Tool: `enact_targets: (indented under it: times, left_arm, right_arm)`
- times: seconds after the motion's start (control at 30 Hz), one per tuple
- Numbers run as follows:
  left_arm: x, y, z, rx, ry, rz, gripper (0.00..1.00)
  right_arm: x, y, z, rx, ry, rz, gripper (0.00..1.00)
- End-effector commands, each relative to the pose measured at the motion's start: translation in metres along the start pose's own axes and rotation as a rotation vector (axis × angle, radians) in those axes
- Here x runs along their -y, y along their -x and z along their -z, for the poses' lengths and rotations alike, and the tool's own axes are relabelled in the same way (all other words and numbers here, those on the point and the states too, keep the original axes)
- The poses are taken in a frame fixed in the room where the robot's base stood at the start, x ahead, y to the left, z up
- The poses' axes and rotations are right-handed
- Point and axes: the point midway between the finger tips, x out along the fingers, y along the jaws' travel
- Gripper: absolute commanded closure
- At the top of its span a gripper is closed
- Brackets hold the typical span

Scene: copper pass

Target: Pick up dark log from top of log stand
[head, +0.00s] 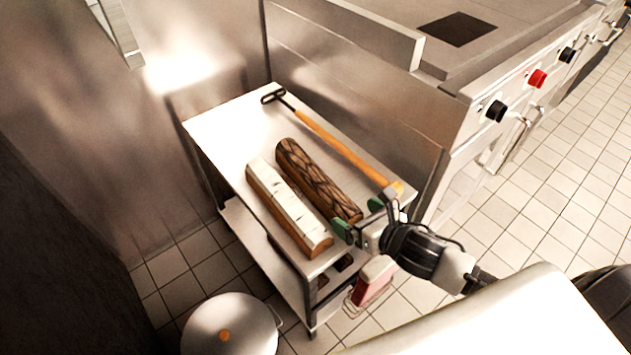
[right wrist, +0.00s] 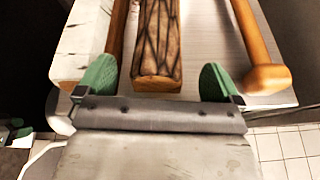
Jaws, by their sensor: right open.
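The dark log (head: 318,181) has brown, cracked-looking bark and lies on the white top of the log stand (head: 225,123). It also shows in the right wrist view (right wrist: 158,45), its near end facing the camera. My right gripper (head: 361,218) is at the near end of the dark log. In the right wrist view the green fingertips of the right gripper (right wrist: 158,82) are spread wide, one on each side of the log's line, with nothing between them touching. My left gripper is not in view.
A pale birch log (head: 285,205) lies left of the dark log. A wooden-handled tool (head: 340,146) with a black head lies to its right. A stove (head: 470,70) stands at right, a round metal lid (head: 232,325) lower left, and a red-and-white container (head: 372,280) below the stand's top.

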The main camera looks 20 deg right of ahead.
Motion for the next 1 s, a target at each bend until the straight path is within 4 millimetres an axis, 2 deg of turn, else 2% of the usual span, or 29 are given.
enact_targets:
  times: [0.1, 0.23, 0.53, 1.0]
  left_arm:
    - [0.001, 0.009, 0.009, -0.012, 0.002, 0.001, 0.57]
    - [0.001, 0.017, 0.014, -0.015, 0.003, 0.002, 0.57]
    - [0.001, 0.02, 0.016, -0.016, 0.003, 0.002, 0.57]
    - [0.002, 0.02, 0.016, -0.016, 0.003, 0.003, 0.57]
  right_arm:
    - [-0.001, -0.021, 0.0, 0.005, -0.004, 0.0, 0.04]
    - [-0.001, -0.036, 0.001, 0.002, -0.002, -0.001, 0.04]
    - [-0.001, -0.041, 0.001, 0.0, -0.002, -0.001, 0.04]
    - [-0.001, -0.04, 0.001, 0.0, -0.002, -0.001, 0.76]
